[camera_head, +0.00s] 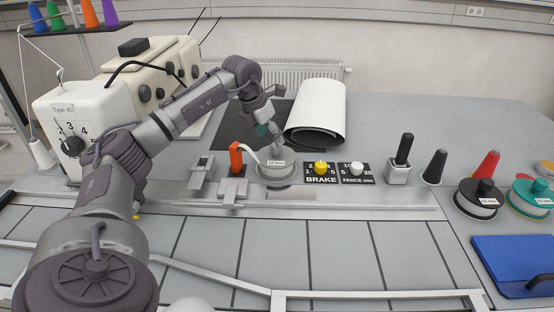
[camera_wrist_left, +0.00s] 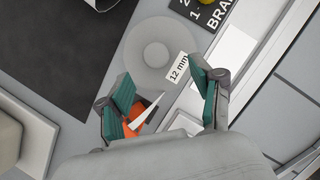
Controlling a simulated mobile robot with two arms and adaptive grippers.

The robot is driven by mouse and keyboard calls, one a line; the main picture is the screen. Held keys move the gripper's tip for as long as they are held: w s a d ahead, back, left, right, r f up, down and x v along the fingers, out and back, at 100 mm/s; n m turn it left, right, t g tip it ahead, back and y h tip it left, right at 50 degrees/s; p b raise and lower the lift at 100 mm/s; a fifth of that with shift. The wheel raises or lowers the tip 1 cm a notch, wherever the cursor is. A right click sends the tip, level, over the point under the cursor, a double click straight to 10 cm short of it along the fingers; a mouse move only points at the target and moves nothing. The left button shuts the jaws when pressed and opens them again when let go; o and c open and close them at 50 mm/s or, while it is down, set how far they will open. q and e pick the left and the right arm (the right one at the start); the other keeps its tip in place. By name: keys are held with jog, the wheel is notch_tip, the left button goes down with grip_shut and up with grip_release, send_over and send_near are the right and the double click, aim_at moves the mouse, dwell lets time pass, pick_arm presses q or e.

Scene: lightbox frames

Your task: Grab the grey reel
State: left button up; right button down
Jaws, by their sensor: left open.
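The grey reel (camera_head: 275,174) lies flat on the bench with a "12 mm" label on its front, between the orange block and the BRAKE panel. In the left wrist view the grey reel (camera_wrist_left: 146,72) shows as a pale disc with a round hub. My left gripper (camera_head: 268,136) is above the reel, pointing down. Its teal-padded fingers (camera_wrist_left: 162,80) are apart with nothing held between them. One finger partly covers the orange block in the wrist view. My right gripper is not in view.
The orange block (camera_head: 236,158) with a white strip stands left of the reel. The BRAKE panel (camera_head: 320,179) with a yellow knob is right of it. A white roll (camera_head: 318,108) lies behind. A black reel (camera_head: 479,199) and a teal reel (camera_head: 533,196) are farther right.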

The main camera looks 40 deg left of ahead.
aim_at(276, 147)
pick_arm(q)
jog(key=shift+p+x, duration=0.3)
jog(key=shift+x, duration=0.85)
jog(key=x, duration=0.1)
jog(key=p+x, duration=0.1)
jog(key=x, duration=0.1)
jog(key=shift+w+a+f, duration=0.15)
jog(key=shift+w, duration=0.15)
jog(key=shift+w+f, duration=0.2)
jog(key=shift+f, duration=0.3)
jog(key=shift+c, duration=1.1)
grip_shut()
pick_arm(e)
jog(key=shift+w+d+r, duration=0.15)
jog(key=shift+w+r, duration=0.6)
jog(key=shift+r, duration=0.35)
pick_arm(q)
jog(key=shift+r, duration=0.1)
